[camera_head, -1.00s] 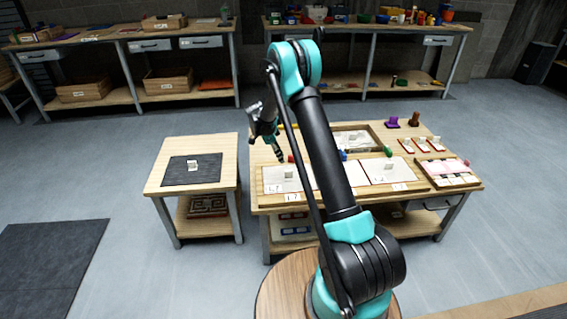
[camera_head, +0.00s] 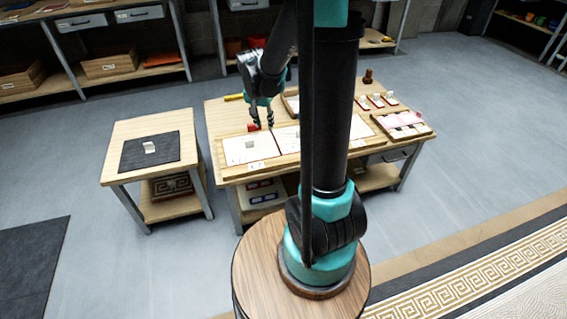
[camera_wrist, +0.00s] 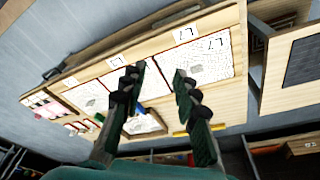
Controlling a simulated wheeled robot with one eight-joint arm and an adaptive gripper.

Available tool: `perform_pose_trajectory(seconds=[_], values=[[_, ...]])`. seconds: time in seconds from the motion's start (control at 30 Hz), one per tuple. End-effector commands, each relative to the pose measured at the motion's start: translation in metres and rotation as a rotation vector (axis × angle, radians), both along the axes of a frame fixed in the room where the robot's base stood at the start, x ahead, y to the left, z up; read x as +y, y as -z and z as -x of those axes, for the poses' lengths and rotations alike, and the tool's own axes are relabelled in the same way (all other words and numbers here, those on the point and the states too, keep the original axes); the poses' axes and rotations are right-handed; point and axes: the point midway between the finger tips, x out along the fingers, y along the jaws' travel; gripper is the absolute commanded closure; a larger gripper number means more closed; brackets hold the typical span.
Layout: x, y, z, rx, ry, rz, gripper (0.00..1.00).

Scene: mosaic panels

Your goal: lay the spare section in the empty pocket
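My gripper (camera_head: 263,122) is above the back left part of the main table. In the wrist view its two fingers (camera_wrist: 157,78) are apart with nothing between them. Pale mosaic panels lie in a row on the table: the left one (camera_head: 250,148) also shows in the wrist view (camera_wrist: 203,65) beside an "L7" label, with a middle one (camera_wrist: 140,72) and another (camera_wrist: 88,96). A small pale block (camera_head: 149,147) sits on the dark mat (camera_head: 135,155) of the side table. I cannot tell which piece is the spare section, nor make out an empty pocket.
A wooden tray (camera_wrist: 160,129) with mosaic pieces lies behind the panels. A pink-and-white tray (camera_head: 428,131) is at the table's right. A gap separates the two tables.

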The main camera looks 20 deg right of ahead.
Motion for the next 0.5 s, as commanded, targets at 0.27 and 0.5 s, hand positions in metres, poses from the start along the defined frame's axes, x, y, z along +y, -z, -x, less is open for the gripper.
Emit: perform_pose_trajectory(seconds=[0.27, 0.5], values=[[-0.012, -0.003, 0.101, -0.052, -0.308, -0.002, 0.7], [-0.013, 0.013, 0.17, -0.105, -0.537, 0.024, 0.7]])
